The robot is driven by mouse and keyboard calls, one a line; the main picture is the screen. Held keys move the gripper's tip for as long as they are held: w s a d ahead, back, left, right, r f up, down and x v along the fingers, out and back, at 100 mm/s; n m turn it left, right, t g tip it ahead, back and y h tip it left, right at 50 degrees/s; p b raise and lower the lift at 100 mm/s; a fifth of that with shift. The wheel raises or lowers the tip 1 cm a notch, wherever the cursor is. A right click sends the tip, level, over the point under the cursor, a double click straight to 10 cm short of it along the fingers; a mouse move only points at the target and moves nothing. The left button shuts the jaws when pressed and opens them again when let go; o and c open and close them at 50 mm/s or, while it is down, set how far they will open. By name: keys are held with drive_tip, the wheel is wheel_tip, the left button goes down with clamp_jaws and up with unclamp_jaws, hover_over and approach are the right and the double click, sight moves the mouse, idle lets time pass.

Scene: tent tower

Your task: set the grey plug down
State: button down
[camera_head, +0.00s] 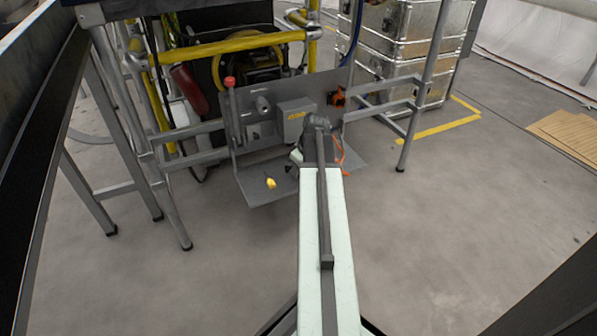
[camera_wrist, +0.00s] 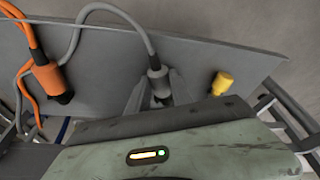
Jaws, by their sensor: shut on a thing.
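The grey plug (camera_wrist: 159,80), with a grey cable, is between the two fingers of my gripper (camera_wrist: 157,97) in the wrist view. My gripper is shut on it. The plug is over or at the grey shelf (camera_wrist: 210,55); whether it touches the shelf I cannot tell. In the head view my arm hides the plug, and the shelf (camera_head: 262,188) shows below the grey panel.
A yellow plug (camera_wrist: 222,83) is on the shelf, also seen in the head view (camera_head: 270,183). An orange plug (camera_wrist: 50,80) with an orange cable is on the other side. A grey box (camera_head: 295,118) and a red-knobbed lever (camera_head: 230,85) stand at the panel.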

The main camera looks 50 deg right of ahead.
drive_tip(key=c, duration=1.1)
unclamp_jaws()
drive_tip(key=shift+o, duration=0.2)
drive_tip(key=p+v, duration=0.7)
drive_tip(key=v, duration=0.1)
drive_tip(key=shift+p, duration=0.4)
drive_tip(key=shift+f, duration=0.2)
